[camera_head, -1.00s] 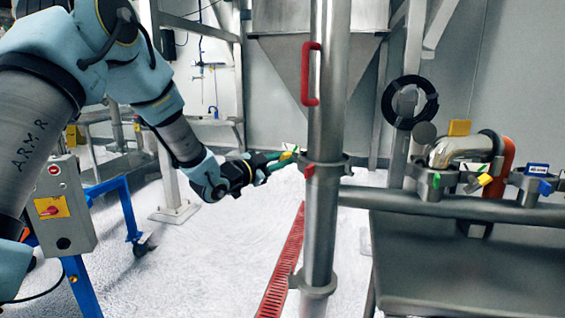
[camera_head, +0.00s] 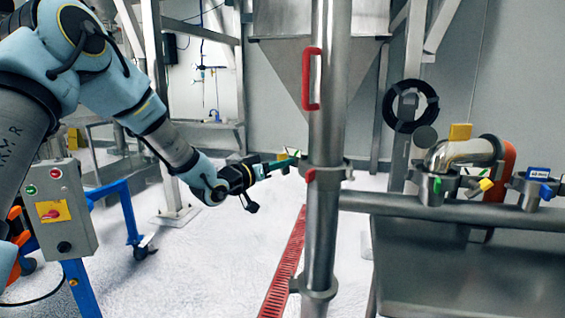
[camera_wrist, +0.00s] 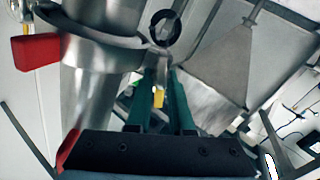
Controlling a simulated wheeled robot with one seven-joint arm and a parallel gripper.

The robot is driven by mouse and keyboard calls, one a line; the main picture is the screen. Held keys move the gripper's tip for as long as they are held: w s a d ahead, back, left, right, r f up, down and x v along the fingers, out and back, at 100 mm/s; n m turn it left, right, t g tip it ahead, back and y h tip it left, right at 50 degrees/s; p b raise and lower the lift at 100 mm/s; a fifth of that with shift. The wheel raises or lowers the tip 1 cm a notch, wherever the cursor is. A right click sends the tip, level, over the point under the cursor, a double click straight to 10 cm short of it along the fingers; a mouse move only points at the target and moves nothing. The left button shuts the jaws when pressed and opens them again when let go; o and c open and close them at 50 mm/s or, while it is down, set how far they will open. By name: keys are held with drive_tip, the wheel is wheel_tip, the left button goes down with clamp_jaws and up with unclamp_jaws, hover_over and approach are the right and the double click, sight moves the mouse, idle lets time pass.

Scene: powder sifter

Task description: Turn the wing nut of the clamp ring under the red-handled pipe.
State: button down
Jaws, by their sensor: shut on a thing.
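The upright steel pipe (camera_head: 327,105) with the red handle (camera_head: 311,78) stands in the middle of the head view. Below the handle, the clamp ring (camera_head: 333,173) goes around the pipe, with a red part at its front. My gripper (camera_head: 288,161) reaches in from the left, its green fingers at the ring's left side. A small yellow piece, apparently the wing nut (camera_wrist: 158,98), shows between the fingers (camera_wrist: 160,105) in the wrist view. My gripper is shut on it. The fingers hide much of the nut. The clamp ring (camera_wrist: 88,28) shows at upper left there.
At right, a horizontal pipe (camera_head: 440,208) carries other clamps with yellow, green and blue parts. A black hose coil (camera_head: 409,104) hangs behind. A control box (camera_head: 61,208) on a blue frame stands at left.

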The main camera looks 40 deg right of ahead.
drive_tip(key=n+p, duration=0.1)
drive_tip(key=n, duration=0.3)
drive_tip(key=shift+w+f+n, duration=0.1)
drive_tip(key=shift+n, duration=0.2)
idle(0.3)
drive_tip(key=c, duration=0.9)
unclamp_jaws()
drive_tip(key=shift+c, duration=0.2)
drive_tip(key=a+b, duration=0.2)
drive_tip(key=a, duration=0.8)
drive_tip(key=shift+s+a, duration=0.25)
drive_tip(key=shift+a, duration=0.15)
